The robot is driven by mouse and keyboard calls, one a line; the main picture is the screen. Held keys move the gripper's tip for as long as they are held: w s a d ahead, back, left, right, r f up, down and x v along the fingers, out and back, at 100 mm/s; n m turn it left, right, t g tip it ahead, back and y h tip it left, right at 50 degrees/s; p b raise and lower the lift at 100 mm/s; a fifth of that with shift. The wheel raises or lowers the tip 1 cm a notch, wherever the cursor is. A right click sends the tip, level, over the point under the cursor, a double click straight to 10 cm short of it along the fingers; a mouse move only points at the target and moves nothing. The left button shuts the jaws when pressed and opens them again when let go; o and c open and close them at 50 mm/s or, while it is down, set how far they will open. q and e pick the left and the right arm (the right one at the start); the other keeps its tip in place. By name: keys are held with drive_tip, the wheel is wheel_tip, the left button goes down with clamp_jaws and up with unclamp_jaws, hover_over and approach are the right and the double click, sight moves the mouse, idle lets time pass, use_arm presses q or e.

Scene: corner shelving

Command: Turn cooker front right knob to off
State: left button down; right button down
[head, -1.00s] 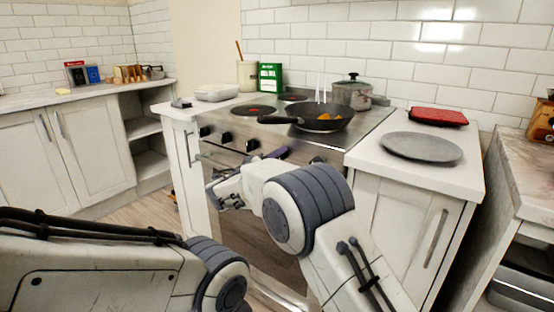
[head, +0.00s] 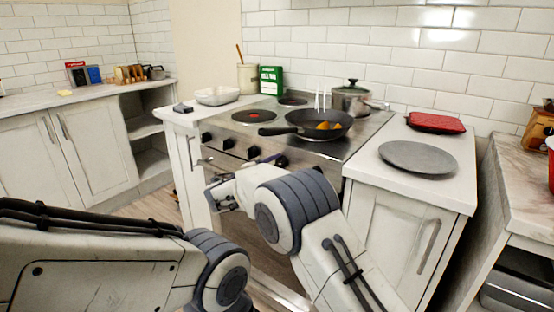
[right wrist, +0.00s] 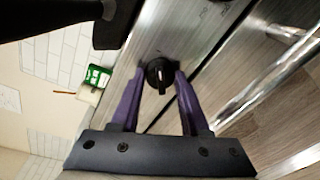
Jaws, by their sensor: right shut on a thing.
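The cooker (head: 345,150) has a steel top and a row of black knobs along its front. In the right wrist view a black knob (right wrist: 159,73) with a pale pointer line sits between the two purple fingers of my right gripper (right wrist: 159,79), which is shut on it. In the head view my right arm reaches to the cooker front, and its wrist hides part of the front and the fingertips. A black frying pan (head: 318,124) with orange food stands on the front right of the hob. My left gripper is out of view; only my left arm shows.
A lidded pot (head: 350,100) stands behind the pan. A grey plate (head: 418,157) and red item (head: 437,122) lie on the right counter. A white dish (head: 216,96) stands left.

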drive_tip(key=n+p, duration=0.2)
drive_tip(key=n, duration=0.1)
drive_tip(key=n+p, duration=0.2)
drive_tip(key=p, duration=0.1)
drive_tip(key=shift+a+r+n+g+h, duration=0.1)
drive_tip(key=shift+a+n+g+h, duration=0.1)
drive_tip(key=shift+n+g+h, duration=0.15)
drive_tip(key=n+p, duration=0.2)
drive_tip(key=shift+n, duration=0.35)
drive_tip(key=shift+n+p, duration=0.45)
drive_tip(key=shift+n, duration=0.05)
drive_tip(key=shift+f, duration=0.25)
drive_tip(key=shift+c, duration=2)
unclamp_jaws()
drive_tip(key=shift+w+r, duration=0.1)
